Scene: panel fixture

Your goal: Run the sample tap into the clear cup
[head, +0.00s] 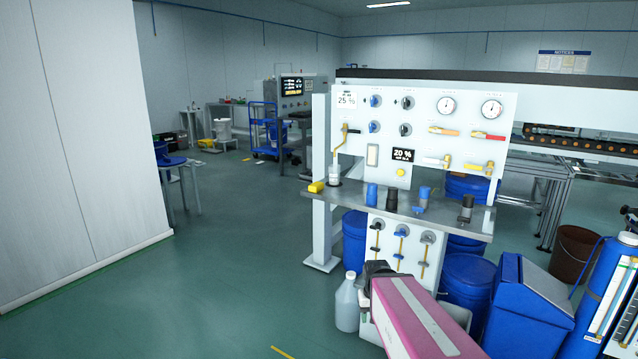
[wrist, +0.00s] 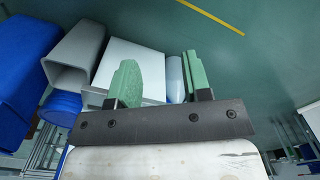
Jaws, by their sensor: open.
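The sample tap (head: 338,141) is a thin brass-coloured spout with a dark handle at the left edge of the white panel in the head view. The clear cup (head: 334,174) stands upright on the grey shelf below the spout. Whether there is liquid in it is too small to tell. My gripper (wrist: 161,78) shows two green fingers spread apart with nothing held between them in the wrist view. In the head view my pink arm is low in front of the panel, well below the shelf and apart from the tap and cup.
The panel (head: 385,146) has gauges, knobs and several valves. A translucent jug (head: 347,302) and blue bin (head: 527,309) stand on the floor.

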